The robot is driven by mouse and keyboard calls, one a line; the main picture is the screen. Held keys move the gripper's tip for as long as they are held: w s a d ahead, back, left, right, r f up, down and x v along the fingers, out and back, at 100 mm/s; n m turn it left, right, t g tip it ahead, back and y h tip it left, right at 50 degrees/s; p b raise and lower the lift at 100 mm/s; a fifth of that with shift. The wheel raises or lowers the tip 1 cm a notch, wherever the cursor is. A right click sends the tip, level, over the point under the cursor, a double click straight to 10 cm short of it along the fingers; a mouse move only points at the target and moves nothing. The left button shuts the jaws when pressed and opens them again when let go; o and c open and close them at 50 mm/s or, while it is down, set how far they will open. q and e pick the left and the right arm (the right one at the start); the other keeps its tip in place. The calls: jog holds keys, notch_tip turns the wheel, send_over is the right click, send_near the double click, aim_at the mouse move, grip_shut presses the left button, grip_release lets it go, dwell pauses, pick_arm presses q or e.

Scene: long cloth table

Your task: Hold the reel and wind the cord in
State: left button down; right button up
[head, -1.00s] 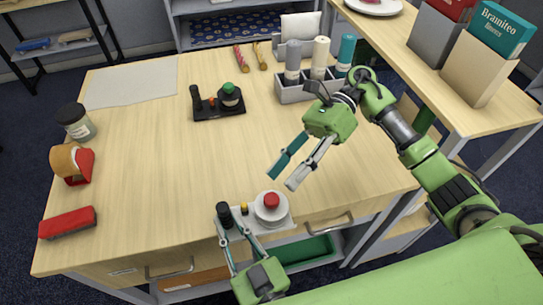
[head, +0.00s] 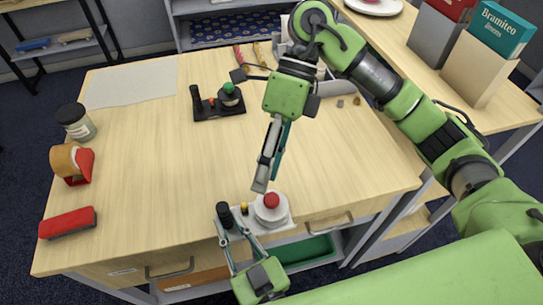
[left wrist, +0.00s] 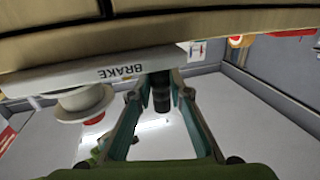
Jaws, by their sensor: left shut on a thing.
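A reel with a white base, white round spool and red knob (head: 271,201) sits at the table's front edge. It also shows in the left wrist view (left wrist: 85,103), beside a "BRAKE" label. My left gripper (head: 228,226) is shut on the reel's black upright grip (head: 223,210), which shows between the fingers in the left wrist view (left wrist: 160,97). My right gripper (head: 264,184) points down just above and behind the red knob, apart from it as far as I can see. Its fingers show nearly edge-on, so the gap is unclear. I cannot make out the cord.
A black-based device with a green knob (head: 230,94) stands farther back. My right arm hides most of the bottle holder. The table's middle is clear.

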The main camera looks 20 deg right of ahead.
jog(key=shift+d+r+m+t+h, duration=0.1)
jog(key=shift+r+m+t+h, duration=0.4)
jog(key=shift+m+t+h, duration=0.6)
jog(key=shift+d+r+m+t+h, duration=0.15)
jog(key=shift+r+m+t+h, duration=0.5)
jog(key=shift+m, duration=1)
jog(key=shift+d+r+m+t+h, duration=0.1)
jog(key=shift+r+m+t+h, duration=0.45)
jog(key=shift+m+t, duration=0.6)
jog(key=shift+f, duration=0.15)
pick_arm(q)
jog(key=c, duration=1.8)
grip_release()
jog(key=shift+s, duration=0.1)
